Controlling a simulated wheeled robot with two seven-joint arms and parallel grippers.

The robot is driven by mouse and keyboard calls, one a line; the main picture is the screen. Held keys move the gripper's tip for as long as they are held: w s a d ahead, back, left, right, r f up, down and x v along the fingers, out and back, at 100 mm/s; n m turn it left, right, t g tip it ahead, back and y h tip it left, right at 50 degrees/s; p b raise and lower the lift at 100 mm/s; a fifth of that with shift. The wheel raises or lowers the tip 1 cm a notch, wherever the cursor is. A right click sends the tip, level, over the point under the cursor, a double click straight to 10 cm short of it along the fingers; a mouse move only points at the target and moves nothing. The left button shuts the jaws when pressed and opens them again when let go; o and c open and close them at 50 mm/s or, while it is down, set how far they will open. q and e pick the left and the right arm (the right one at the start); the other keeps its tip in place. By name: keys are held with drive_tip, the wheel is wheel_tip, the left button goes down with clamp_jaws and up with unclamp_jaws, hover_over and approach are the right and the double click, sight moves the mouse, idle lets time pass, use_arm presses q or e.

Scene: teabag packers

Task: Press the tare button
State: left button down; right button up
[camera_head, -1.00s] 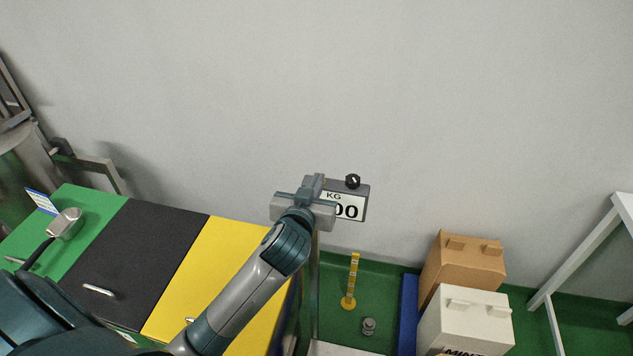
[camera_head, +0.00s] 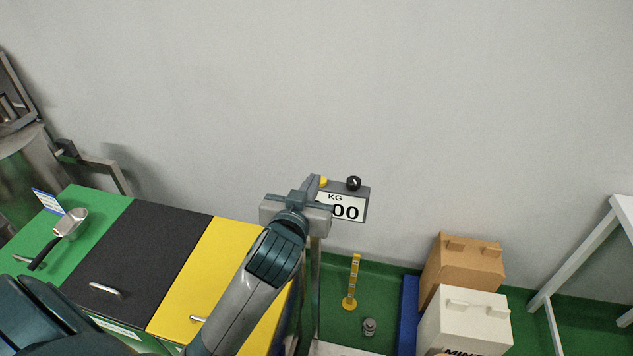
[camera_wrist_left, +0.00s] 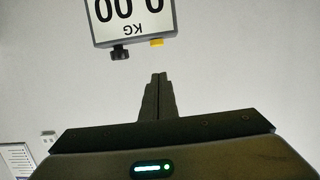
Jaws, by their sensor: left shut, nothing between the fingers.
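The scale display (camera_head: 345,205) is a grey box with a white screen marked KG, on a post by the wall. A yellow button (camera_head: 323,182) and a black knob (camera_head: 353,183) sit on its top edge. My left gripper (camera_head: 311,184) is shut and empty, just left of the yellow button, and hides the display's left part. In the left wrist view the display (camera_wrist_left: 133,18) appears upside down, with the yellow button (camera_wrist_left: 157,43) apart from my shut fingertips (camera_wrist_left: 159,76). I take the yellow button to be the tare button. My right gripper is out of view.
Green, black (camera_head: 135,255) and yellow bin lids stand at the left, with a metal scoop (camera_head: 72,222) on the green one. A yellow post (camera_head: 353,280), a small weight (camera_head: 369,326), a brown box (camera_head: 462,262) and a white box (camera_head: 465,318) stand at the lower right.

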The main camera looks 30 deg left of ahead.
use_arm(q)
drive_tip(key=v, duration=0.4)
drive_tip(key=shift+r+p, duration=0.1)
drive_tip(key=shift+p, duration=0.2)
idle(0.3)
